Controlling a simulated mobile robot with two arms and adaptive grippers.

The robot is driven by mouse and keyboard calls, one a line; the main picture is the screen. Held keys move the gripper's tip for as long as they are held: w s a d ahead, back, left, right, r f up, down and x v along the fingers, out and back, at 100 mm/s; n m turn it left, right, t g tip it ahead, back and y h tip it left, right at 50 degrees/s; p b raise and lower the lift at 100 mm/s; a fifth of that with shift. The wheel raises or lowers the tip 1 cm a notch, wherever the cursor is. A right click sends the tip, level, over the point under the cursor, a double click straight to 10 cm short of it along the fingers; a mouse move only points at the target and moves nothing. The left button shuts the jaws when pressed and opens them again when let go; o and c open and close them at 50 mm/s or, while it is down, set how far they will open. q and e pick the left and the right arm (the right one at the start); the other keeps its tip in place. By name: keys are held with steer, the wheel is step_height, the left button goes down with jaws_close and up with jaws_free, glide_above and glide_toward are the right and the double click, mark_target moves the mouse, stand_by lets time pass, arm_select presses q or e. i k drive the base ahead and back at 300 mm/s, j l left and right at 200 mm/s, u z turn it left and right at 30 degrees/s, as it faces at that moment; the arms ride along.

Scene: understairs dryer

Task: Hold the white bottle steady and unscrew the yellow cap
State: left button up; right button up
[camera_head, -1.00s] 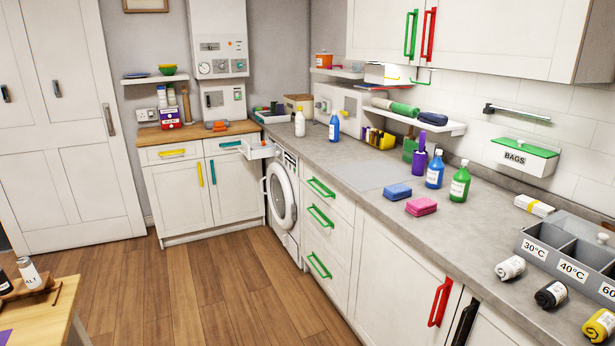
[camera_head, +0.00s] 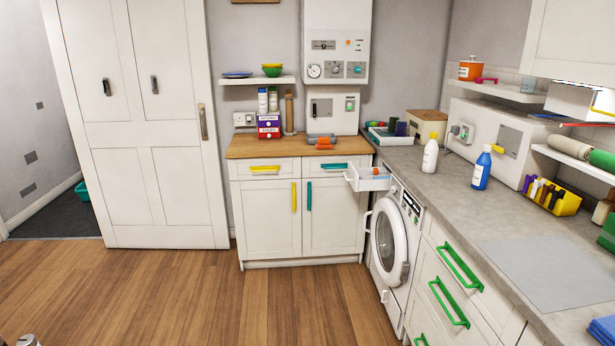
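The white bottle (camera_head: 430,157) stands upright on the grey worktop (camera_head: 415,187), near its far end and above the washing machine. Its yellow cap (camera_head: 433,136) is on top of it.
The washing machine's detergent drawer (camera_head: 367,178) is pulled out. A yellow caddy (camera_head: 552,197) sits further right. The wooden floor (camera_head: 260,300) in front is clear.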

mark_target(432, 150)
steer(key=i+j+z, duration=0.15)
steer(key=i+z, duration=0.25)
steer(key=i, duration=0.25)
steer(key=i+j+z, duration=0.4)
steer(key=i, duration=0.2)
steer(key=i+j+z, duration=0.4)
steer(key=i+j, duration=0.1)
steer(key=i, duration=0.05)
